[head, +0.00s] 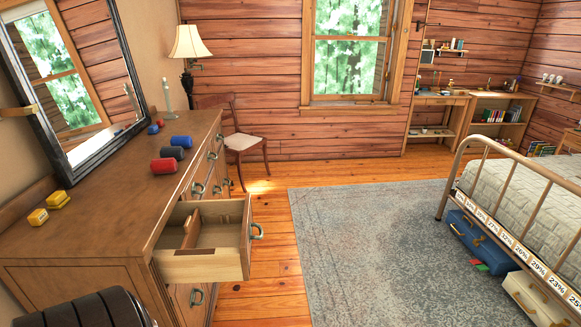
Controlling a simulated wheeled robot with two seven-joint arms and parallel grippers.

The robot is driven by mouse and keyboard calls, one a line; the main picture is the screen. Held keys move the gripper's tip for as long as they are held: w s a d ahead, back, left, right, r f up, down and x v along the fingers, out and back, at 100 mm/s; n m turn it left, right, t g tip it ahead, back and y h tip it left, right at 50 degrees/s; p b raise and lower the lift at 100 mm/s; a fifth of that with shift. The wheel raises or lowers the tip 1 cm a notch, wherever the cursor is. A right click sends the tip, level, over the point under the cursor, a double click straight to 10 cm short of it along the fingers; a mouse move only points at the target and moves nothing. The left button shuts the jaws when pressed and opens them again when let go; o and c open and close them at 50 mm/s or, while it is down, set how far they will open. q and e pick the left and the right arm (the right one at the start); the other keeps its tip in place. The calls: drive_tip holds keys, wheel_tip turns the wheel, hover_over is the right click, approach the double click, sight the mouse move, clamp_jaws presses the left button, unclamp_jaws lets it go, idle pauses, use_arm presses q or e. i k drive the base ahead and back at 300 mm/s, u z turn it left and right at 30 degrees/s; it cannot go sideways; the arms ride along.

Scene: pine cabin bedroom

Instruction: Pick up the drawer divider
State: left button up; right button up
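A wooden drawer divider (191,228) stands upright inside the open drawer (205,265) of the brown dresser, toward the drawer's left side. It looks like a thin brown board running along the drawer's depth. The drawer is pulled out to the right, and its floor beside the divider looks bare. The left end of the drawer is partly hidden by the dresser top. Neither of my grippers shows in the head view.
The dresser top (110,215) holds a red roll (164,166), a dark roll (172,153), a blue roll (181,141) and yellow blocks (57,199). A mirror (75,80) leans behind. A chair (243,142) stands beyond. The grey rug (350,240) is clear.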

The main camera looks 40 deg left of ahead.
sight(192, 226)
drive_tip(key=z, duration=1)
drive_tip(key=i, duration=0.6)
drive_tip(key=u, duration=3.05)
